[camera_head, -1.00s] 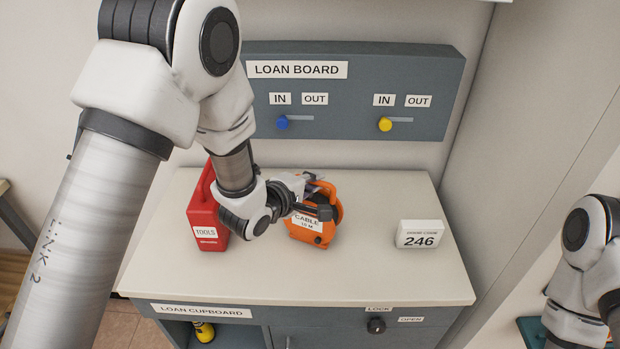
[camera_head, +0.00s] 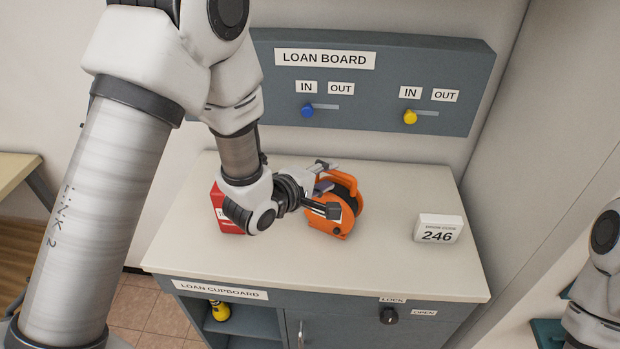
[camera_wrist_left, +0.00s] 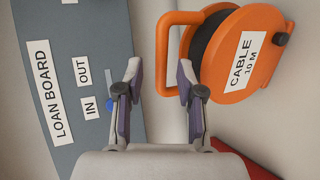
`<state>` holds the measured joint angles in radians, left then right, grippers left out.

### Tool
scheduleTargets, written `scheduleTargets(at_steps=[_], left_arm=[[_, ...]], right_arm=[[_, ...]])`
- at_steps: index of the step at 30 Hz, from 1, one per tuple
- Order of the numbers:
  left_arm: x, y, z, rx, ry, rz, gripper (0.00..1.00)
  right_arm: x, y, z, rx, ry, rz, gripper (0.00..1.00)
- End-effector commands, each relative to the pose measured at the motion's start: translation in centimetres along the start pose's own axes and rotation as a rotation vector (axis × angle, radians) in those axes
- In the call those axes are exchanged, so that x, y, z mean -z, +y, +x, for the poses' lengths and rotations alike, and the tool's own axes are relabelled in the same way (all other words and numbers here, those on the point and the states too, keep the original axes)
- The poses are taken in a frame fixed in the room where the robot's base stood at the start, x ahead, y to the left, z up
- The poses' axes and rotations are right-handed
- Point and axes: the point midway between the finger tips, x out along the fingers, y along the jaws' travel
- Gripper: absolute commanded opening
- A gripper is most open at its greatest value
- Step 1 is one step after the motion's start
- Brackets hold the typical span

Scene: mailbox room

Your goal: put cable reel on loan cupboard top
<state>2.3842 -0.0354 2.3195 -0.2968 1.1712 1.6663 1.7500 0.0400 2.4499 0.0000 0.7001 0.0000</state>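The orange cable reel (camera_head: 346,222) stands on the pale loan cupboard top (camera_head: 390,263), right of the red tool case. The left wrist view shows its face, labelled CABLE 10 M (camera_wrist_left: 268,62), with the handle (camera_wrist_left: 165,55) towards my gripper. My left gripper (camera_head: 328,190) is beside the reel and partly covers it in the head view. In the left wrist view its two fingers (camera_wrist_left: 158,92) are wide apart with nothing clamped between them; the handle bar lies in line with the gap. I cannot tell whether a finger touches it. My right gripper is out of view.
The red tool case (camera_head: 219,209) is close behind my left wrist. A white 246 sign (camera_head: 438,229) stands at the right; the top is bare between it and the reel. The loan board (camera_head: 375,85) with blue and yellow knobs is on the wall behind.

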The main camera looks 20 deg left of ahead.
Motion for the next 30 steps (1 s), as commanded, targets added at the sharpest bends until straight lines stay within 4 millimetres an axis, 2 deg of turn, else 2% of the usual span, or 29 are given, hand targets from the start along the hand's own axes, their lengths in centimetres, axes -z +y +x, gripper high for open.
scheduleTargets(at_steps=[1, 5, 6, 9, 15, 19, 25, 26, 28, 29, 30], left_arm=[[0.1, 0.3, -1.6, 0.001, 0.001, -0.005, 0.38], [0.0, 0.2, -5.5, 0.000, 0.001, -0.007, 0.38], [-0.1, 1.1, -5.8, 0.004, -0.002, -0.004, 0.38], [-0.1, 1.2, -6.4, 0.006, -0.006, -0.003, 0.38], [-0.1, 0.8, -7.6, 0.004, -0.004, -0.001, 0.38], [0.0, 0.4, -8.0, 0.002, -0.001, 0.000, 0.38], [0.0, -0.1, -8.0, 0.004, 0.000, 0.006, 0.38], [0.0, -0.5, -8.0, 0.015, 0.002, 0.017, 0.38], [0.1, -2.7, -8.1, 0.089, 0.008, 0.094, 0.38], [0.2, -4.4, -8.3, 0.145, 0.008, 0.152, 0.38], [0.2, -7.2, -8.7, 0.241, 0.000, 0.251, 0.38]], right_arm=[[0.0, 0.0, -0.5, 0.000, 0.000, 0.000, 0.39], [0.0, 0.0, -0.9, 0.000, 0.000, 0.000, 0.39], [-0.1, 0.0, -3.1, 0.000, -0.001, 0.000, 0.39], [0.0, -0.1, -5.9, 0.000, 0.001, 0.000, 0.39], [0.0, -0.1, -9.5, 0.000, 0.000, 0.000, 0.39], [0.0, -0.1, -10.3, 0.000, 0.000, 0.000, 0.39], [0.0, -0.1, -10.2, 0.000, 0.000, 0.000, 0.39], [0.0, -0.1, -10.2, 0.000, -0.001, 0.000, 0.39], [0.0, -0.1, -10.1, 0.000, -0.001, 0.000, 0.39], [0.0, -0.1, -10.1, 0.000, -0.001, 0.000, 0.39], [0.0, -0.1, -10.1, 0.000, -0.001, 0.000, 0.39]])
